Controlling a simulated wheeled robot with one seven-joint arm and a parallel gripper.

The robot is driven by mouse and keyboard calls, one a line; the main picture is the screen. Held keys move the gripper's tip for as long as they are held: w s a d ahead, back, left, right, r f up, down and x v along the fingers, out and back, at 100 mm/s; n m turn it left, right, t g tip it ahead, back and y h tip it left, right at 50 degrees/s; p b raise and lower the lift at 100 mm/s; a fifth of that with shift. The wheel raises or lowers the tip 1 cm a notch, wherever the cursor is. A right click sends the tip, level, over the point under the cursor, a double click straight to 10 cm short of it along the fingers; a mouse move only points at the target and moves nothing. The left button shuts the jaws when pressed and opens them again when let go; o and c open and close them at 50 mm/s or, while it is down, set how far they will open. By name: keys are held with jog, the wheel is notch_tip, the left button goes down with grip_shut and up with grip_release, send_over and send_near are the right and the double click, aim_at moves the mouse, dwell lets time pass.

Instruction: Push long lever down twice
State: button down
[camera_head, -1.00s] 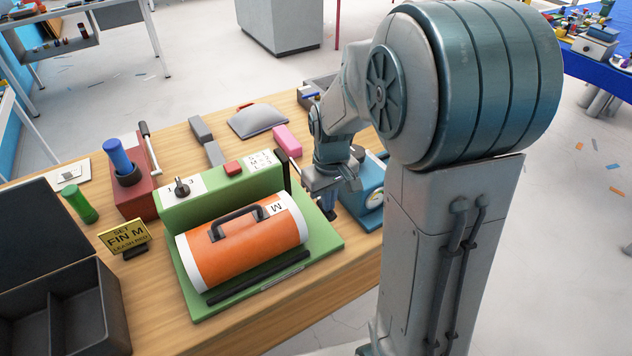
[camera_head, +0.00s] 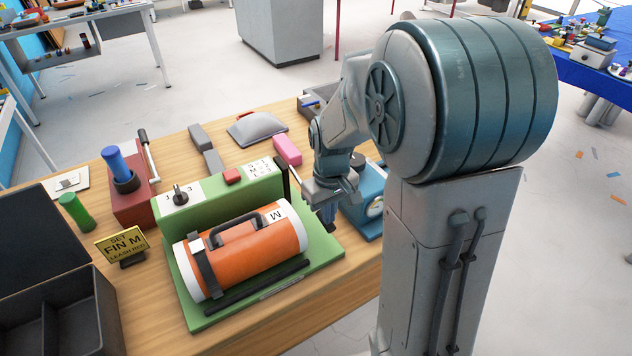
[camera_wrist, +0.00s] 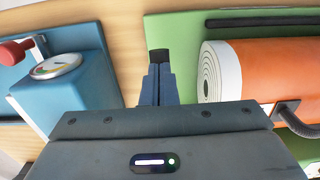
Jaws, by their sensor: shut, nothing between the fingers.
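A green press (camera_head: 225,205) cradles an orange roll (camera_head: 250,255) with white ends. A thin dark upright lever (camera_head: 286,185) stands at its right end, just left of my gripper. A red box (camera_head: 130,200) at the left has a long pale lever with a black grip (camera_head: 147,150). Which one the task calls the long lever is not clear. My gripper (camera_head: 329,222) is shut and empty, pointing down between the roll and a blue gauge unit (camera_head: 368,215). In the wrist view, its closed fingers (camera_wrist: 158,60) are beside the roll's spiral end, apart from it.
The blue unit also shows in the wrist view (camera_wrist: 70,95), with a red-knobbed lever (camera_wrist: 14,50). A yellow sign (camera_head: 122,243), a green cylinder (camera_head: 77,211) and an open black case (camera_head: 60,310) are at the left. A pink block (camera_head: 287,151) lies behind the press.

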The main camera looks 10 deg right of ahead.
notch_tip(320, 180, up, 11)
jog(key=p, duration=0.7)
jog(key=shift+p, duration=0.3)
dwell(0.3)
notch_tip(320, 180, up, 5)
jog(key=m+p, duration=0.1)
jog(key=m, duration=0.5)
notch_tip(320, 180, down, 7)
jog(key=b, duration=0.5)
jog(key=shift+r, duration=0.15)
dwell(1.5)
